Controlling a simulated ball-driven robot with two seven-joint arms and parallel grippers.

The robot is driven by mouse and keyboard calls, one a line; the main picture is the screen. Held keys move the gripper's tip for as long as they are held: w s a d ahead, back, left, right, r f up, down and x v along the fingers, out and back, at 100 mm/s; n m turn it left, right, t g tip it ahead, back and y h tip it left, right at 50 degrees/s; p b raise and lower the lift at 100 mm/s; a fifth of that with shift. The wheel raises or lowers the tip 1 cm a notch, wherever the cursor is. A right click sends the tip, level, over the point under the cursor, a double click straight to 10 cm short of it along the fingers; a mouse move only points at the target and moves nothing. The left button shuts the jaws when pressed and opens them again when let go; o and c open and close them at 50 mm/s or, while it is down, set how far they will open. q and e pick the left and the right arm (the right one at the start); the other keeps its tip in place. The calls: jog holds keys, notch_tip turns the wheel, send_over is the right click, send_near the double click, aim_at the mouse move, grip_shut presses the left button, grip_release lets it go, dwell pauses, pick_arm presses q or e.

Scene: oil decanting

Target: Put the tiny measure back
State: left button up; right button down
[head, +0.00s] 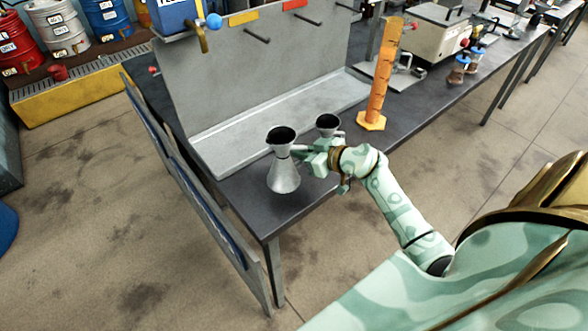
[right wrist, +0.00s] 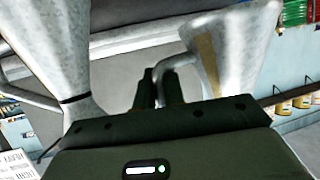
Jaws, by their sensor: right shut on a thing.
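The small grey metal measure (head: 327,123), with a dark open mouth, shows just behind my right gripper (head: 306,152) in the head view. In the right wrist view my right gripper (right wrist: 162,88) is shut on the bent handle of this measure (right wrist: 215,55). My gripper hides its lower part in the head view, so I cannot tell whether its base touches the table. A larger conical metal measure (head: 284,175) stands upright on the dark table, close to the left of the gripper; it also shows in the right wrist view (right wrist: 62,50). My left gripper is not in view.
A grey metal drip tray (head: 225,139) with a pegged back panel (head: 270,70) lies behind the measures. A tall orange graduated cylinder (head: 380,80) stands to the right. The dark table's (head: 255,213) near left corner is clear.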

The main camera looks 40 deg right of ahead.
aim_at(295, 166)
jog(key=shift+w+a+f+b, duration=0.2)
jog(key=shift+w+a+f, duration=0.15)
jog(key=shift+f, duration=0.2)
jog(key=shift+w+a+f+b, duration=0.15)
jog(key=shift+w+a+f, duration=0.15)
jog(key=shift+f, duration=0.2)
jog(key=f+b, duration=0.1)
jog(key=f, duration=0.1)
jog(key=f+b, duration=0.1)
jog(key=shift+a+f+b, duration=0.2)
jog(key=shift+f+b, duration=0.1)
jog(key=shift+f, duration=0.1)
jog(key=shift+r, duration=0.2)
jog(key=shift+f, duration=0.1)
jog(key=c, duration=1.5)
grip_release()
jog(key=p+v, duration=0.4)
jog(key=v, duration=0.7)
jog(key=shift+r, duration=0.2)
jog(key=shift+s+d+r, duration=0.1)
jog(key=shift+s+r, duration=0.05)
jog(key=shift+s, duration=0.25)
